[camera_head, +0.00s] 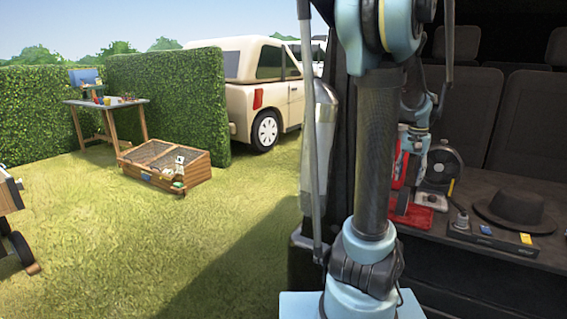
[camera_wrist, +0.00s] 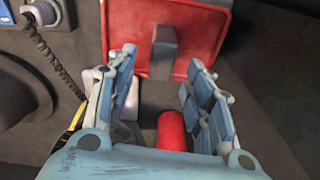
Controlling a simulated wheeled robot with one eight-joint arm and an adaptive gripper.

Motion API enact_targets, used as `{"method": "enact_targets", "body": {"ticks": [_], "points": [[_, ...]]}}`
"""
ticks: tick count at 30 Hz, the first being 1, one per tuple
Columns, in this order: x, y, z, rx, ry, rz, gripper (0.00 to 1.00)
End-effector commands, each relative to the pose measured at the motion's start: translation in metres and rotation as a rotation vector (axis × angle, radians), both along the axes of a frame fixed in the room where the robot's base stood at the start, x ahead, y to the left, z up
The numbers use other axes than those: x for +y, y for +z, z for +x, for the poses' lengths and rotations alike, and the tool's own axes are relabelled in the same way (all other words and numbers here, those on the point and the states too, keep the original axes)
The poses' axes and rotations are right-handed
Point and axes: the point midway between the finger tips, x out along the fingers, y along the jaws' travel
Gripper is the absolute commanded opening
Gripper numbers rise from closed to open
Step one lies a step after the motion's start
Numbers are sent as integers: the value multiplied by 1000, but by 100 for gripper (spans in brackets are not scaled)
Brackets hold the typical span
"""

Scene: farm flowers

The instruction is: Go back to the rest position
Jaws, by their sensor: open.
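My gripper (camera_wrist: 158,85) is open in the wrist view, its two light blue fingers spread apart. A red cylinder-shaped thing (camera_wrist: 171,131) shows below and between the fingers; I cannot tell that either finger touches it. A red tray-like thing (camera_wrist: 205,20) with a grey block (camera_wrist: 164,48) lies beyond the fingertips. In the head view my arm stands upright in front of the open vehicle boot and hides part of it. The arm's end reaches into the boot, near the red thing (camera_head: 410,217); the fingers are not clear there.
The boot floor (camera_head: 470,182) also holds a dark hat (camera_head: 515,208), a round grey machine (camera_head: 440,166) and a flat dark case (camera_head: 490,238). Outside, a wooden cold frame (camera_head: 165,165), a table (camera_head: 105,103) and hedges (camera_head: 165,95) stand on grass. Open grass lies at left.

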Motion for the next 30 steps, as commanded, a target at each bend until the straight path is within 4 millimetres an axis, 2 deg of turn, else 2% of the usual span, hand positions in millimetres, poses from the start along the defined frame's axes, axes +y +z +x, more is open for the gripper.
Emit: {"method": "enact_targets", "body": {"ticks": [1,3,9,24,30], "points": [[17,-4,-9,-4,36,-8,47],[38,-10,-20,-9,81,-20,47],[88,-31,-55,-23,211,-53,47],[186,-100,-142,-68,518,-114,47],[225,-111,-163,-90,614,-96,47]]}}
